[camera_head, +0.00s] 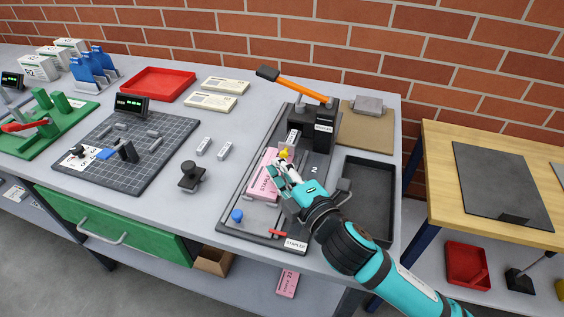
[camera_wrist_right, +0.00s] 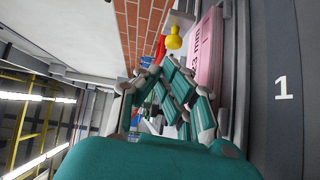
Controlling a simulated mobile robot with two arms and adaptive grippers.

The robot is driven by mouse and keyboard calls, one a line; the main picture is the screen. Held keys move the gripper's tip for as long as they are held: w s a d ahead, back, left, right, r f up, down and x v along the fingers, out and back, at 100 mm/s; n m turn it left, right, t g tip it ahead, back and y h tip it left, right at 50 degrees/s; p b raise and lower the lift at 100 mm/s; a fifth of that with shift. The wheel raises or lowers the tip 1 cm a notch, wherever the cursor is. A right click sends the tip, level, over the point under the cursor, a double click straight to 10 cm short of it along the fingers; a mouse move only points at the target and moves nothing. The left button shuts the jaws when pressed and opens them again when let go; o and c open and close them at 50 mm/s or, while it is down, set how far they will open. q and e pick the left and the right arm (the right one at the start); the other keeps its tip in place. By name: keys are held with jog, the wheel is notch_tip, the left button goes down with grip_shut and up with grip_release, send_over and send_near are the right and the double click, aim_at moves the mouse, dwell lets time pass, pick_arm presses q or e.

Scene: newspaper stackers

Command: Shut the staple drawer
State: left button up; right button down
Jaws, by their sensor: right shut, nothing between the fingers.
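The stapler (camera_head: 322,165) is a long dark unit with an orange lever raised at its back. A pink staple pack (camera_head: 263,178) lies lengthwise in its left channel, and the pack also shows in the right wrist view (camera_wrist_right: 208,52). A yellow knob (camera_head: 284,153) stands at the pack's far end; it shows in the wrist view (camera_wrist_right: 173,41). Which part is the staple drawer, and how far out it is, I cannot tell. My right gripper (camera_head: 279,170) is shut and empty, over or beside the pack, close to the knob. Contact is unclear. My left gripper is not in view.
A black tray (camera_head: 365,208) stands right of the stapler. A blue knob (camera_head: 237,216) is at its front left. A black-handled stamp (camera_head: 191,177) and small grey blocks (camera_head: 224,151) lie to the left. A green drawer front (camera_head: 110,229) is below the bench.

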aim_at(293, 142)
jog(key=shift+w+d, duration=0.25)
jog(key=shift+w, duration=0.65)
jog(key=w, duration=0.2)
jog(key=w+d+p, duration=0.1)
jog(key=w, duration=0.1)
jog(key=w+d, duration=0.1)
jog(key=w, duration=0.1)
jog(key=shift+w+d+p, duration=0.15)
jog(key=shift+w+p, duration=0.15)
jog(key=shift+p, duration=0.1)
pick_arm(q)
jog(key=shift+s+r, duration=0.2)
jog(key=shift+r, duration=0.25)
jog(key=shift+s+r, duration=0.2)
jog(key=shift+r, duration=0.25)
pick_arm(e)
jog(key=shift+r, duration=0.1)
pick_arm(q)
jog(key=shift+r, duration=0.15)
